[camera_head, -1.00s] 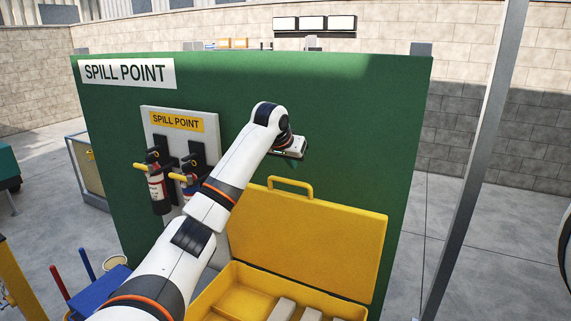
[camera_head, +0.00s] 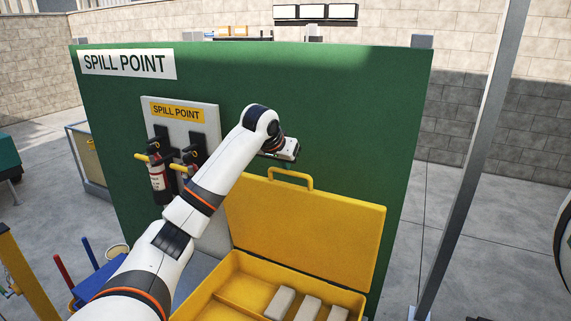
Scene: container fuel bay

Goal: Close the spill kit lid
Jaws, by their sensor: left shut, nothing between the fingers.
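The spill kit is a yellow box (camera_head: 238,262) with its lid (camera_head: 315,232) standing open, tilted back near the green board. A yellow handle (camera_head: 290,176) is on the lid's top edge. Several pale grey blocks (camera_head: 281,302) lie inside the box. My left arm reaches in from the lower left, across the box's left side. My left gripper (camera_head: 283,151) is shut and empty, just above the lid handle and in front of the board. Its fingertips are small and partly hidden. My right gripper is not in view.
The green board (camera_head: 345,120) stands behind the kit. A grey post (camera_head: 470,170) stands at the right. A blue bin (camera_head: 95,285) with coloured handles is at the lower left.

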